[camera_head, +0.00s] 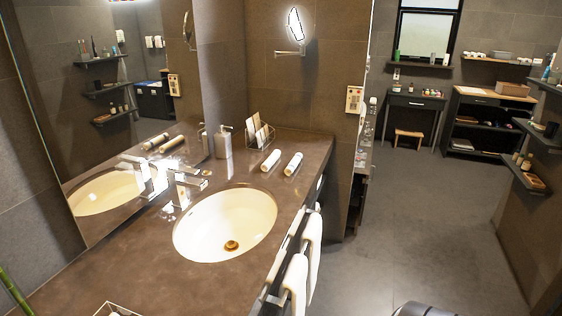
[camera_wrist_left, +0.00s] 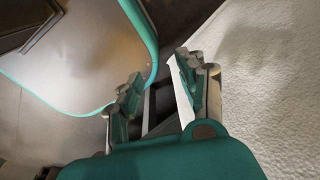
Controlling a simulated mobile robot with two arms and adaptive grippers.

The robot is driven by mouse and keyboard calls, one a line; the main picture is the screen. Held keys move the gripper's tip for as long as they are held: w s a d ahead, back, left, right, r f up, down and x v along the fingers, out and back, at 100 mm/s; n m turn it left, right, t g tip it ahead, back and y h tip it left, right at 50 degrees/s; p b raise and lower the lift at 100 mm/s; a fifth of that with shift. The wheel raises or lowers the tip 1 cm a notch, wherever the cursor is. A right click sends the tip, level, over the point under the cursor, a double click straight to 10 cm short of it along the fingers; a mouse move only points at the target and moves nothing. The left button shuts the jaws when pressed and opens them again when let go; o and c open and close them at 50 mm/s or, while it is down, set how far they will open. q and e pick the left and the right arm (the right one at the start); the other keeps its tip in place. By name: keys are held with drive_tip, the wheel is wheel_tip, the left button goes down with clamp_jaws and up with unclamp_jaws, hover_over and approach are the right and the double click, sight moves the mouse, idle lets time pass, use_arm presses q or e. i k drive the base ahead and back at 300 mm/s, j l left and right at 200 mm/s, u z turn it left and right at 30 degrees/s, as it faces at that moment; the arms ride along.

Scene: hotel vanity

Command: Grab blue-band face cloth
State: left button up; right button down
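Two white rolled cloths, a left one (camera_head: 269,160) and a right one (camera_head: 293,163), lie side by side on the brown counter (camera_head: 112,262) beyond the sink. Their bands are too small to make out, so I cannot tell which has the blue band. In the left wrist view my left gripper (camera_wrist_left: 160,76) has its teal-padded fingers apart. A narrow white patch shows by the right finger; I cannot tell what it is. Neither gripper shows in the head view, and the right gripper is not seen.
The oval sink (camera_head: 204,238) and chrome faucet (camera_head: 183,186) lie in front of the cloths. A soap dispenser (camera_head: 223,142) and a small rack (camera_head: 258,134) stand behind them. White towels (camera_head: 294,284) hang at the counter's front edge. Open floor (camera_head: 415,220) lies to the right.

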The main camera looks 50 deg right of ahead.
sight(292, 166)
drive_tip(key=z, duration=1.7)
